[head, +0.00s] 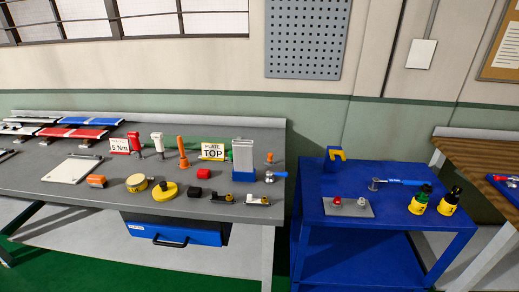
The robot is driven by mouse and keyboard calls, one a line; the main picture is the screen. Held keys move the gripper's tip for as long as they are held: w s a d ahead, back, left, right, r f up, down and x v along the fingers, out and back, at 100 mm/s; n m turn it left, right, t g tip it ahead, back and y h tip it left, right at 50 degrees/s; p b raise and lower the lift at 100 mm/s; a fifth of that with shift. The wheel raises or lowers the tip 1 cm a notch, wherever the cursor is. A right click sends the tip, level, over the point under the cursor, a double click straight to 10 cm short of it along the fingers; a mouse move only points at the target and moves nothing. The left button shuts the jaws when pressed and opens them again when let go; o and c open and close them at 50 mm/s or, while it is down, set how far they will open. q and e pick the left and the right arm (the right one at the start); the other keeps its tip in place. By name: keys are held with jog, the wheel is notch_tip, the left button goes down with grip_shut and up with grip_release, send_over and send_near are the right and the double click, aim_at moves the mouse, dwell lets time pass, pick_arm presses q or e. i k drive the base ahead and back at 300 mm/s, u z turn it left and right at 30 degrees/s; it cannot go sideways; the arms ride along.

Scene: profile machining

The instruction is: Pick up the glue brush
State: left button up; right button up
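I cannot pick out the glue brush with certainty. A long blue-handled tool (402,182) with a metal head lies on top of the blue cart (315,208); its exact kind is too small to tell. An upright orange tool (183,152) stands on the grey workbench (225,180). Neither of my grippers is in view.
A grey plate with two knobs (348,207) lies on the cart. A gap separates bench and cart.

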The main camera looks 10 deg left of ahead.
aim_at(182, 150)
jog(key=u, duration=1.6)
jog(key=k, duration=0.55)
jog(key=u, duration=0.8)
jog(key=i, duration=1.55)
jog(key=z, duration=0.9)
